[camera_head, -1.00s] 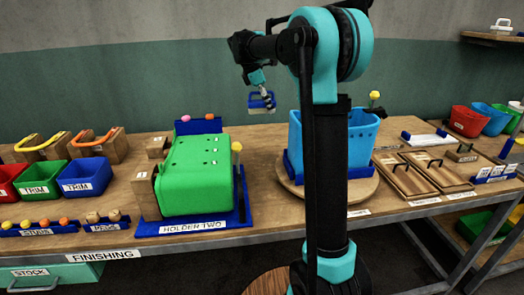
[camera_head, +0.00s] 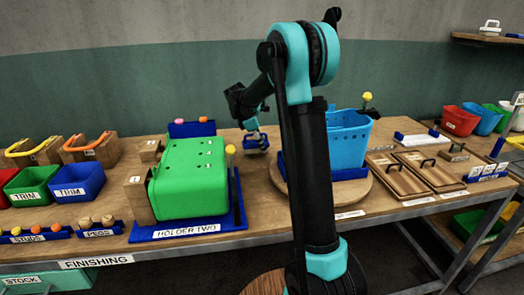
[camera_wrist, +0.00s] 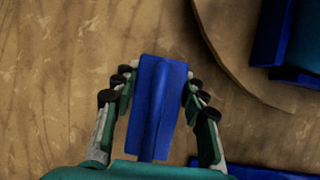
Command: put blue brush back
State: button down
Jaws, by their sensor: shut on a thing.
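The blue brush (camera_wrist: 155,105) is between the fingers of my gripper (camera_wrist: 157,85) in the wrist view, with its long blue back facing the camera. My gripper is shut on it. In the head view the brush (camera_head: 257,143) shows small at my gripper (camera_head: 254,128), low over the bench between the green box and the round board. Its pale lower part is only partly visible there. I cannot tell whether it touches the bench top.
A green box (camera_head: 190,178) sits in the blue holder labelled HOLDER TWO (camera_head: 193,230) to the left. A blue bin (camera_head: 343,140) stands on a round wooden board (camera_head: 360,193) to the right. Bare wood (camera_wrist: 60,50) lies left of the brush in the wrist view.

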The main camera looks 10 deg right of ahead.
aim_at(251, 143)
jog(key=shift+f, duration=1.5)
jog(key=c, duration=0.9)
grip_release()
jog(key=shift+f, duration=0.1)
jog(key=shift+o, duration=0.2)
jog(key=v, duration=1.2)
jog(key=shift+s, duration=0.1)
